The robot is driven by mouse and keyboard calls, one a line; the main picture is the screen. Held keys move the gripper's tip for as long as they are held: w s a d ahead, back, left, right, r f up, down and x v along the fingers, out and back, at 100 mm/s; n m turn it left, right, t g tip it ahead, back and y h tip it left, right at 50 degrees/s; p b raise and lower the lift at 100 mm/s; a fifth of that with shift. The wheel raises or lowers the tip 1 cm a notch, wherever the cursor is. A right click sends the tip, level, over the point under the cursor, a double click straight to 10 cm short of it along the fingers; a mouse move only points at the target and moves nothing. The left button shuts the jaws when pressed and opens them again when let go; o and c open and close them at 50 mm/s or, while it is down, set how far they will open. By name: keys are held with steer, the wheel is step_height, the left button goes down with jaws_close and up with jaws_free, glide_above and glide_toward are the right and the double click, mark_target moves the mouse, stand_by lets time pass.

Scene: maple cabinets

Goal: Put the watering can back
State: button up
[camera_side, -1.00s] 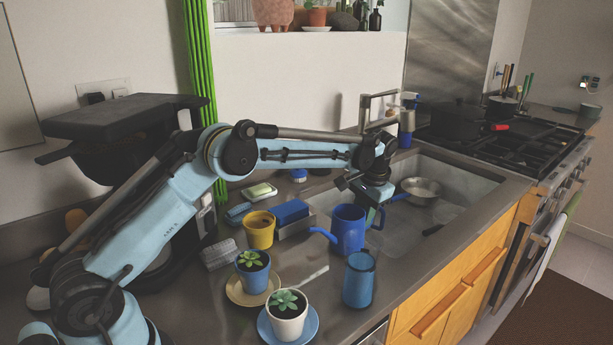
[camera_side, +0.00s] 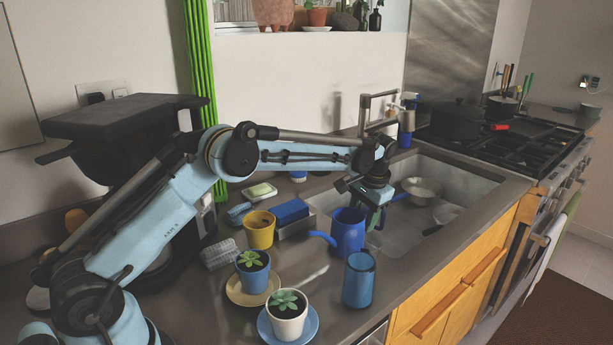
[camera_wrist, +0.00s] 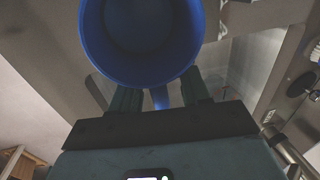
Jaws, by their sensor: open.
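The blue watering can (camera_side: 347,236) stands upright at the near left edge of the sink, its spout pointing left in the side view. My gripper (camera_side: 377,218) is at its right side, where the handle is. In the wrist view, the watering can (camera_wrist: 142,45) shows its round open top, and part of its blue handle lies between the two fingers of my gripper (camera_wrist: 160,98). The fingers are apart, one on each side of the handle. The can's underside contact is hard to make out.
A blue glass (camera_side: 359,282) stands just in front of the can. A yellow pot (camera_side: 259,232), a blue potted succulent (camera_side: 253,276) and a white potted succulent (camera_side: 287,318) are to the left. The sink (camera_side: 398,233) holds a metal pan (camera_side: 422,190). A faucet (camera_side: 365,112) stands behind.

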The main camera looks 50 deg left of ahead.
steer(key=s+d+r+t, duration=0.1)
steer(key=s+r, duration=0.1)
steer(key=r, duration=0.6)
steer(key=s+d+r+t, duration=0.1)
steer(key=s+d+r, duration=0.15)
steer(key=r, duration=0.65)
steer(key=s+f+t+h, duration=0.1)
steer(key=s+f+t, duration=0.1)
steer(key=s, duration=0.9)
steer(key=s+d+f+t+h, duration=0.1)
steer(key=s+f+t, duration=0.2)
steer(key=s, duration=0.8)
step_height(320, 180, down, 2)
steer(key=shift+d+f, duration=0.15)
steer(key=shift+s, duration=0.1)
